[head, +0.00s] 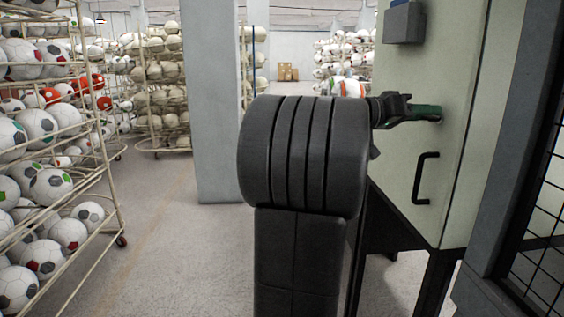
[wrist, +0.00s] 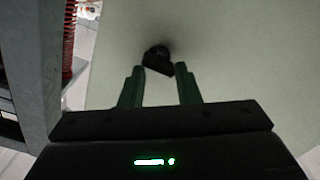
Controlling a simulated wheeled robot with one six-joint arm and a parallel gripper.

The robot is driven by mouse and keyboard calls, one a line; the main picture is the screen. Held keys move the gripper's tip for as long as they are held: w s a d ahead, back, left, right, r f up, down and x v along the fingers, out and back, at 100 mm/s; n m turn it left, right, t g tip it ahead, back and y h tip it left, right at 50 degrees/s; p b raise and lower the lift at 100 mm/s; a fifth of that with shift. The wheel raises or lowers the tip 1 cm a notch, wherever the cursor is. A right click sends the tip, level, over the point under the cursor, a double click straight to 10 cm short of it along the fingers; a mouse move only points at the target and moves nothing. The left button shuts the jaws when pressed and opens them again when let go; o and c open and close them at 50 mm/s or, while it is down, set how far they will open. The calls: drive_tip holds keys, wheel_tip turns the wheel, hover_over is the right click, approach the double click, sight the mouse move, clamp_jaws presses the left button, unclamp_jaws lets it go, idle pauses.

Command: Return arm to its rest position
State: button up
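My arm rises in the middle of the head view and hides what lies behind it. My gripper (head: 428,112) reaches right from behind it, with its green fingers close to the pale cabinet (head: 462,120). In the wrist view, the two green fingers (wrist: 158,76) stand apart with nothing held between them. A small black part (wrist: 158,60) on the pale panel shows just beyond the fingertips; I cannot tell whether they touch it. In the head view, a black handle (head: 426,178) is on the cabinet face below my gripper.
A rack of soccer balls (head: 100,190) stands at the left, with another ball rack (head: 160,90) behind it. A grey pillar (head: 218,110) stands just left of my arm. A dark mesh panel (head: 545,230) is at the right. The floor (head: 170,240) between rack and arm is clear.

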drive_tip(key=m, duration=0.1)
drive_tip(key=m+p, duration=0.1)
drive_tip(key=m, duration=0.1)
drive_tip(key=m+p, duration=0.1)
drive_tip(key=m, duration=0.1)
drive_tip(key=shift+s+r, duration=0.15)
drive_tip(key=shift+s, duration=0.15)
drive_tip(key=shift+m, duration=0.3)
